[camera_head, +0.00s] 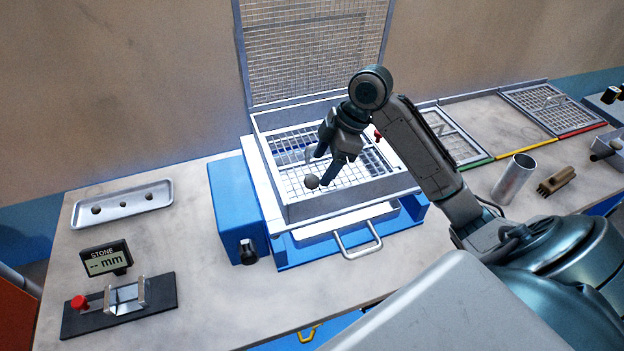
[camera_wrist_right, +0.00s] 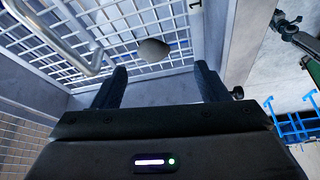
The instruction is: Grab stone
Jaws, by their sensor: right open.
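A grey rounded stone (camera_head: 312,182) lies on the wire mesh inside the blue-based sieve box, near its front left part. In the right wrist view the stone (camera_wrist_right: 153,50) sits on the mesh just beyond the fingertips, roughly midway between them. My right gripper (camera_head: 316,155) reaches down into the box above the mesh, with its fingers apart and nothing between them. The right gripper's two fingers also show in the right wrist view (camera_wrist_right: 160,80). My left gripper is not in either view.
The sieve box (camera_head: 300,212) has raised walls, an upright mesh lid (camera_head: 315,50) and a front handle (camera_head: 358,245). A metal tray (camera_head: 122,205) with several small stones and a measuring gauge (camera_head: 120,305) stand left. A metal cup (camera_head: 513,178), a brush (camera_head: 556,180) and framed screens (camera_head: 555,108) lie right.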

